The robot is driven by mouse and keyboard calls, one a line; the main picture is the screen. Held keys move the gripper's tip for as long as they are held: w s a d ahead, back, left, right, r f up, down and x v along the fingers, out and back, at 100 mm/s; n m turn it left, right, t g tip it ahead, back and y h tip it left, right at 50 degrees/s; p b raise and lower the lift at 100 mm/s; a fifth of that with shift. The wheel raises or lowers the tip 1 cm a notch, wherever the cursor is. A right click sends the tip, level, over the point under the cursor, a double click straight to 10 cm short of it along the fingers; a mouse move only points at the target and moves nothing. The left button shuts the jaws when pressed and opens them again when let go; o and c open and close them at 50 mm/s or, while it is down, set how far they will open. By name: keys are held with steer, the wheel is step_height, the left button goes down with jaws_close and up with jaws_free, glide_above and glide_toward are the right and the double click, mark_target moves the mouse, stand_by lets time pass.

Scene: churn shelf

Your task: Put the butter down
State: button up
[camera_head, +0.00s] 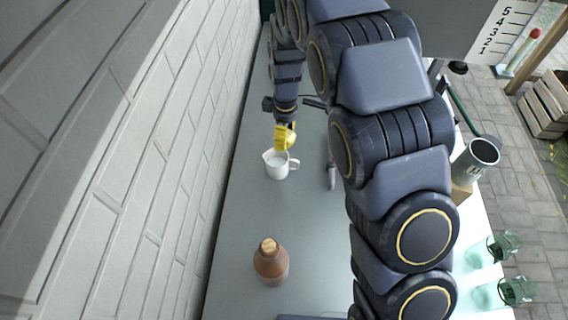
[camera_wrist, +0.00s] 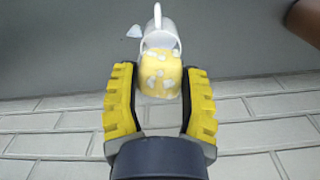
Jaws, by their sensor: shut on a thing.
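The butter (camera_wrist: 160,77), a yellow lump with pale patches, sits between the yellow ribbed fingers of my gripper (camera_wrist: 160,92) in the wrist view. My gripper is shut on it. In the head view my gripper (camera_head: 285,137) is a small yellow patch at the shelf's far part, close to the wall; I cannot clearly separate butter from fingers there. A white jug (camera_head: 277,168) with a handle stands just in front of my gripper. The jug (camera_wrist: 160,36) also shows just beyond the butter in the wrist view. I cannot tell whether butter and jug touch.
A brown bottle with a cork-coloured top (camera_head: 271,263) stands nearer on the grey shelf (camera_head: 240,225). A small grey tool (camera_head: 331,174) lies right of the jug. A grey cylinder (camera_head: 474,161) and green glasses (camera_head: 515,291) line the right edge. A brick wall (camera_head: 140,150) bounds the left.

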mark_target(286, 221)
steer(key=s+d+f+n, duration=0.1)
steer(key=s+f+n, duration=0.25)
steer(key=s, duration=1.05)
steer(key=shift+m, duration=0.45)
steer(key=shift+d+f, duration=0.15)
steer(key=shift+f, duration=4.25)
steer(key=shift+f, duration=0.1)
steer(key=o, duration=1)
